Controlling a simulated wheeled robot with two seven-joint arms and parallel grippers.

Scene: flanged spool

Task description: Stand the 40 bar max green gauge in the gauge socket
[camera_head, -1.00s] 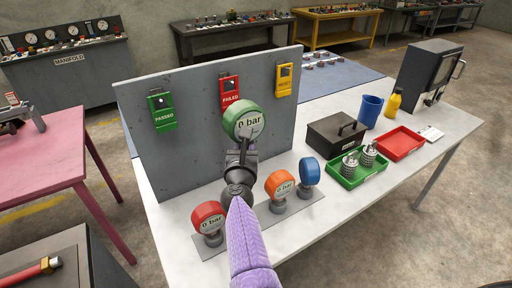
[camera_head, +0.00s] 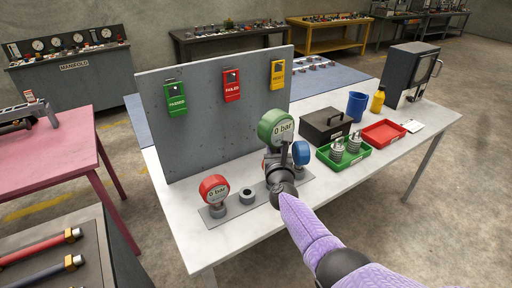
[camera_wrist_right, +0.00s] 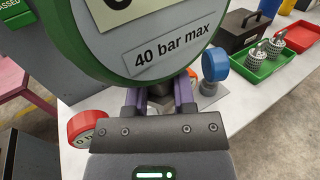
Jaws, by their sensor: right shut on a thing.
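The green gauge (camera_head: 277,128) is upright in my right gripper (camera_head: 286,160), held above the bench strip. Its dial reads 0 bar in the head view. In the right wrist view, the green gauge (camera_wrist_right: 150,35) carries a "40 bar max" label, and the purple fingers of my right gripper (camera_wrist_right: 158,95) close on its stem below the dial. An empty grey round socket (camera_head: 247,195) stands on the grey strip (camera_head: 228,208), to the left of and below the held gauge. My left gripper is not in view.
A red gauge (camera_head: 214,188) stands left of the empty socket. A blue gauge (camera_head: 301,152) is right of my gripper; an orange gauge (camera_head: 267,166) is mostly hidden behind it. A grey panel (camera_head: 210,125) with tags rises behind. A black box (camera_head: 325,125) and green tray (camera_head: 343,158) stand right.

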